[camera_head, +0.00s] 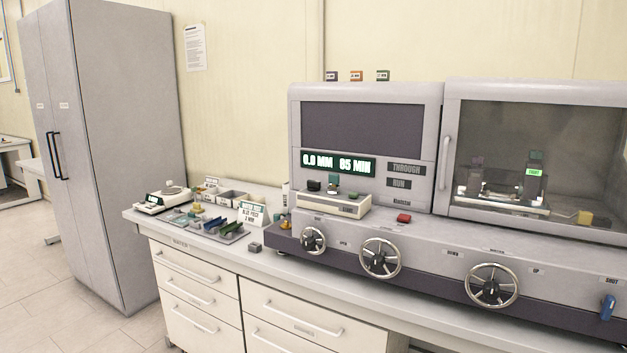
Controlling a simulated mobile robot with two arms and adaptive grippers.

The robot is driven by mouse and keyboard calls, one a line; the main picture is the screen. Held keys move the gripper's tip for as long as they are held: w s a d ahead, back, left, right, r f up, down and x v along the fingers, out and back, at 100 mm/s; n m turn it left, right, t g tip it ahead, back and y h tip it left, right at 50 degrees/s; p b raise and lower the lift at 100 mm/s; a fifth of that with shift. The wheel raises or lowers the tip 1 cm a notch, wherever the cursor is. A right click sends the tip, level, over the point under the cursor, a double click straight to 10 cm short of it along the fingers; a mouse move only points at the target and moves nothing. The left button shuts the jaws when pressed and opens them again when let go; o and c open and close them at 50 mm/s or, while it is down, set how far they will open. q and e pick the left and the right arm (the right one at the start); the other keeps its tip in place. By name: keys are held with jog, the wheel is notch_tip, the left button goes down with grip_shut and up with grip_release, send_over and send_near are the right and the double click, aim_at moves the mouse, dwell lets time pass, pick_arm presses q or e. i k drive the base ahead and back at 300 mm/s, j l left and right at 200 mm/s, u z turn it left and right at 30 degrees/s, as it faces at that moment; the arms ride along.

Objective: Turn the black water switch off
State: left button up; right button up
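I cannot make out for sure which part is the black water switch. A small dark block (314,185) stands on the left of a beige box (333,203) on the testing machine, and its position as a switch is too small to read. The box's front label is not legible. A blue lever (607,307) sits at the machine's far right front, under a label that seems to read SHUT. Neither of my grippers is in view.
The grey machine (370,232) has several handwheels, including one in the middle (380,258), a red button (404,218), a lit display (338,164) and a windowed chamber (540,160). A scale (161,200) and a tray (222,234) crowd the left counter. Floor at left is clear.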

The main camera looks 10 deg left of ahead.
aim_at(312, 185)
jog(key=i+j, duration=0.15)
jog(key=j, duration=0.2)
jog(key=i+j+z, duration=0.1)
jog(key=j, duration=0.2)
jog(key=i+j, duration=0.2)
jog(key=j, duration=0.15)
jog(key=i+j+z, duration=0.1)
jog(key=j, duration=0.25)
jog(key=i+j, duration=0.2)
jog(key=j, duration=0.15)
jog(key=i+j+z, duration=0.1)
jog(key=j, duration=0.25)
jog(key=i+j, duration=0.15)
jog(key=j, duration=0.2)
jog(key=z, duration=0.05)
